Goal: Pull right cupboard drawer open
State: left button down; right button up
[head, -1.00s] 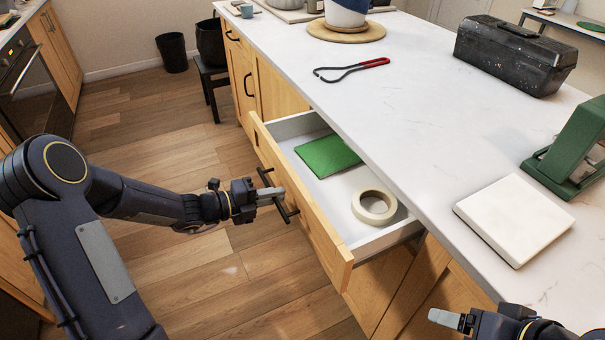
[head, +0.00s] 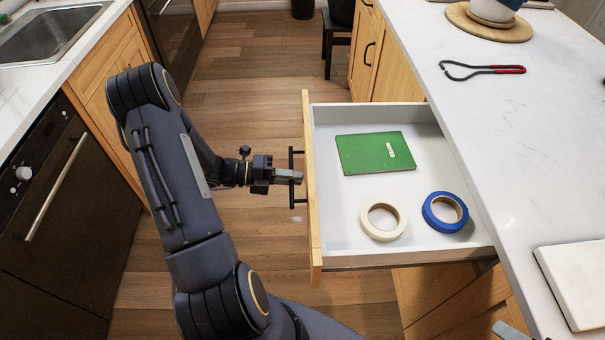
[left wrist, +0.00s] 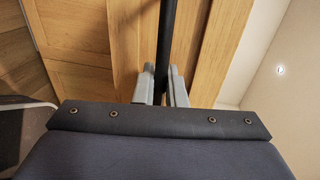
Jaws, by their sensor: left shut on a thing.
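The right cupboard drawer (head: 310,215) stands pulled well out from the counter, its white inside in plain view. Its black bar handle (head: 292,160) is on the wooden front. My left gripper (head: 290,177) is shut on this handle in the head view. In the left wrist view, the dark handle bar (left wrist: 166,40) runs between the two grey fingers of my left gripper (left wrist: 161,85). Only a grey finger of my right gripper (head: 508,330) shows at the bottom edge of the head view; its jaw state cannot be told.
The drawer holds a green booklet (head: 375,153), a cream tape roll (head: 383,222) and a blue tape roll (head: 445,213). On the white countertop (head: 490,130) lie red-handled tongs (head: 482,70) and a white slab (head: 580,280). Open wooden floor (head: 240,75) is left of the drawer.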

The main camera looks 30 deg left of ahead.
pick_arm(q)
jog(key=shift+a, duration=0.1)
jog(key=c, duration=1.6)
grip_release()
jog(key=shift+s+a, duration=0.1)
jog(key=v, duration=0.7)
jog(key=shift+s+a, duration=0.2)
